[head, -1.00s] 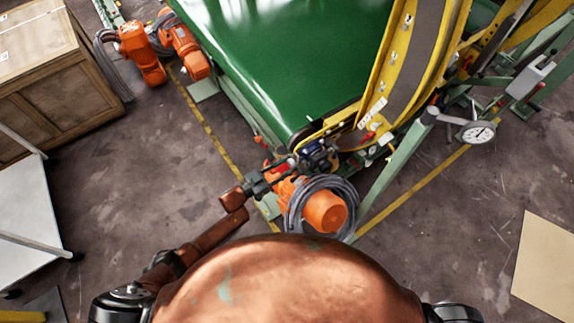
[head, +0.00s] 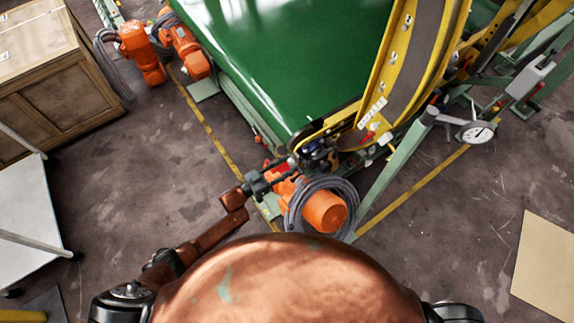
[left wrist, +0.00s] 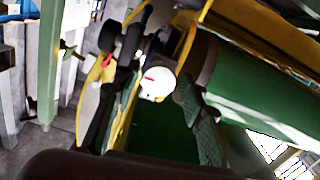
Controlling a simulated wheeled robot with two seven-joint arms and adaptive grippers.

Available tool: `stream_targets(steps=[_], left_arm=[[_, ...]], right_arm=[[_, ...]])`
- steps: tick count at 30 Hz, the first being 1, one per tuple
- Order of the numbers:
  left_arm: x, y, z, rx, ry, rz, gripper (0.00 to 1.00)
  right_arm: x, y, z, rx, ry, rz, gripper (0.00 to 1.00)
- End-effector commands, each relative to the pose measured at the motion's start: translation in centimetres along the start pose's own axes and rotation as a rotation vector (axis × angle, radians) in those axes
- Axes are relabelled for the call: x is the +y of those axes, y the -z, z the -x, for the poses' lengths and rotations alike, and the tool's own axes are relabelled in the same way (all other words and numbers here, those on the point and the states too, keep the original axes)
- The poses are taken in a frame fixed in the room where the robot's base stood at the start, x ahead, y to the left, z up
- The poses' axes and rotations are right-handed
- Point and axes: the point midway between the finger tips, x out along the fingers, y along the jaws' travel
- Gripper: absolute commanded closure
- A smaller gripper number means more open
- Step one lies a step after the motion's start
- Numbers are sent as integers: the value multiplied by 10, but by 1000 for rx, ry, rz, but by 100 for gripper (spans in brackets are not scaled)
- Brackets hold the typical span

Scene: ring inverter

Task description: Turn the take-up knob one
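My left gripper (head: 318,155) is at the near corner of the green belt, against the lower end of the yellow curved frame. It is small and dark there, and I cannot tell whether its fingers are apart or closed. The take-up knob cannot be made out for certain. A red part (head: 366,138) sits on the yellow frame just right of the gripper. The left wrist view shows a white rounded part with a red mark (left wrist: 157,84) beside yellow and green framework; I cannot tell whether it is the knob. My right gripper is not in view.
The green belt (head: 290,60) and yellow curved frame (head: 410,60) stand ahead. An orange motor (head: 324,212) with coiled grey cable lies just below my left gripper. A dial gauge (head: 478,132) stands at right. A wooden crate (head: 45,75) is at left. Floor at lower right is mostly clear.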

Motion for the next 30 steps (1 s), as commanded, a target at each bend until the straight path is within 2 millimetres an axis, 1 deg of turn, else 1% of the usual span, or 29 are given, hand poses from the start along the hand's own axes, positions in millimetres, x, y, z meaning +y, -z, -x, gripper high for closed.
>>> stream_targets(steps=[1, 3, 11, 14, 17, 24, 27, 30], left_arm=[[0, 0, 0, 1, -1, 0, 57], [0, 1, -1, 1, -1, -1, 52], [1, 1, 0, 2, -2, -1, 52], [0, 1, 5, 2, -1, -1, 52], [0, 0, 19, 0, 0, -1, 52], [0, 0, 68, 0, 0, -2, 52], [0, 0, 88, 0, 0, -1, 52], [0, 0, 103, 0, 0, -1, 52]], right_arm=[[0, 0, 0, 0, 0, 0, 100], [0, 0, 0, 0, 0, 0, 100], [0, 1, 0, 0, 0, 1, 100], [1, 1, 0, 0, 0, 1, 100], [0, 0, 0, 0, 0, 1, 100], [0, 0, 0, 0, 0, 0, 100], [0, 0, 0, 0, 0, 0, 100], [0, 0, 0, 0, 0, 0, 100]])
